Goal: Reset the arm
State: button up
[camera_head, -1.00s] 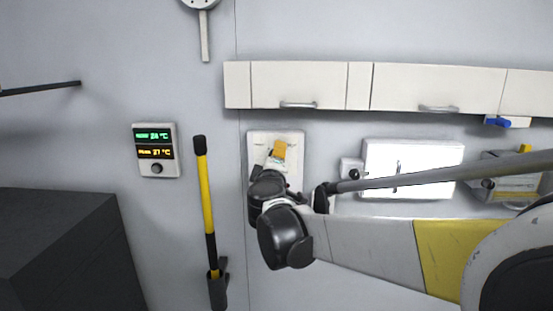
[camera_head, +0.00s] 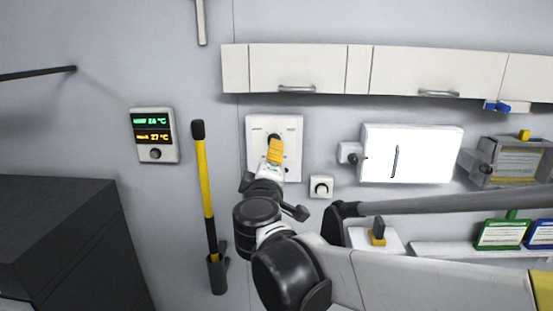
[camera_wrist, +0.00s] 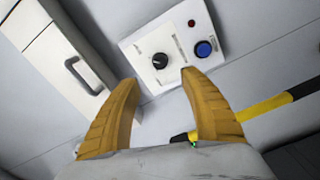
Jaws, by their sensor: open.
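My gripper (camera_head: 276,152) is in front of a white wall panel (camera_head: 255,160) in the head view, with my arm reaching in from the lower right. In the wrist view my gripper (camera_wrist: 160,92) is open, its two yellow fingers spread wide with nothing between them. Beyond the fingertips is the white panel (camera_wrist: 182,28) with a black knob (camera_wrist: 160,60), a blue button (camera_wrist: 204,48) and a small red light (camera_wrist: 191,22). The fingers appear apart from the panel.
A black-and-yellow pole (camera_head: 206,190) hangs on the wall left of the panel, near a temperature display (camera_head: 154,135). Cabinets (camera_head: 298,70) run above. A white lit box (camera_head: 412,152) and a small knob box (camera_head: 321,187) are to the right. A dark block (camera_head: 60,235) stands lower left.

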jog(key=s+d+f+m+g+h+b, duration=0.25)
jog(key=s+d+f+m+b, duration=0.35)
jog(key=d+f, duration=0.5)
jog(key=s+d+f+m+g+h+b, duration=0.15)
jog(key=s+d+f+g+b, duration=0.25)
jog(key=d+f+b, duration=0.65)
jog(key=s+f+m+g+y+b, duration=0.2)
jog(key=s+f+b, duration=0.3)
jog(key=f, duration=0.8)
jog(key=s+f+m+g+y+b, duration=0.2)
jog(key=s+f+m+b, duration=0.2)
jog(key=s+f, duration=0.8)
jog(key=shift+s+d+f+y+b, duration=0.2)
jog(key=shift+f+y+b, duration=0.1)
jog(key=shift+f+b, duration=0.7)
